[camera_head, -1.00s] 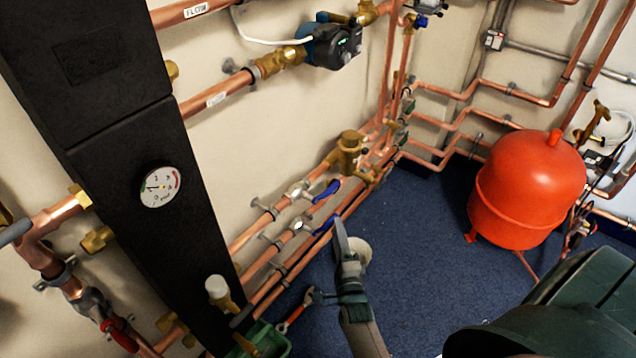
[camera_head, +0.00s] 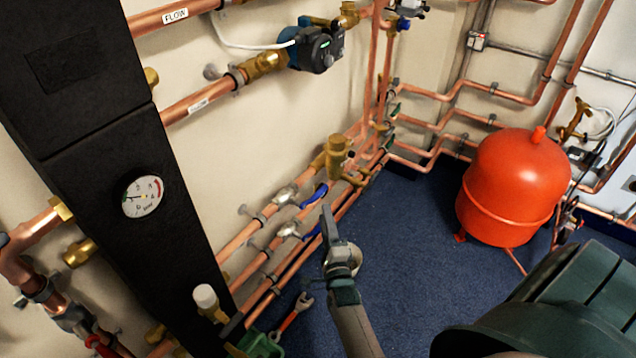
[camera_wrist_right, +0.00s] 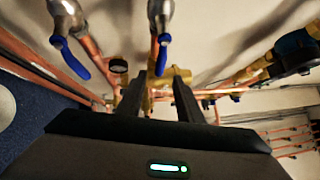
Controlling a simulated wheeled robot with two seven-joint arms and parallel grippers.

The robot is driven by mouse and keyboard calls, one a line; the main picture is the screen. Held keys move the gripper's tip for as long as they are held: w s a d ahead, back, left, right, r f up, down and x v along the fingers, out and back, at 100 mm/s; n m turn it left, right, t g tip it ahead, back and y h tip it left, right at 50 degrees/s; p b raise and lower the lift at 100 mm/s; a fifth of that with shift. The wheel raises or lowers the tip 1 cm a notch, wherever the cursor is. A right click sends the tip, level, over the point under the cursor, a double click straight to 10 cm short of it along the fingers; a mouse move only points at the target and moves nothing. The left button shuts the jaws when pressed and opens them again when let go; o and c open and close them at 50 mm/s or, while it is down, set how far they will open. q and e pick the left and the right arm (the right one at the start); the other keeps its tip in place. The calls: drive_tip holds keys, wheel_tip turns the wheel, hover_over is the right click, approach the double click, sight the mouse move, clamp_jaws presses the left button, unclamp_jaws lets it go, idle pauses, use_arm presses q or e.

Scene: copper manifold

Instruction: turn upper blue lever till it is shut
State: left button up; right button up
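The upper blue lever (camera_head: 314,196) sits on a valve of the upper of two low copper pipes, slanting up to the right. It also shows in the right wrist view (camera_wrist_right: 161,54), ahead of the gap between my fingers. The lower blue lever (camera_head: 313,232) is on the pipe below and shows at left in the wrist view (camera_wrist_right: 72,60). My right gripper (camera_head: 330,224) is just right of the levers in the head view. In the wrist view its two fingers (camera_wrist_right: 160,90) are apart with nothing between them. I see no contact with either lever. My left gripper is not in view.
A brass fitting (camera_head: 337,155) stands on the pipes beyond the levers. A black cabinet with a gauge (camera_head: 142,196) is at left. A red tank (camera_head: 513,188) stands at right on the blue floor (camera_head: 400,255). A wrench (camera_head: 297,312) lies below the pipes.

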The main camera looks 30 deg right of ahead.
drive_tip(key=x, duration=1.3)
drive_tip(key=shift+w+b, duration=0.15)
drive_tip(key=shift+b, duration=0.25)
drive_tip(key=shift+d+r, duration=0.1)
clamp_jaws()
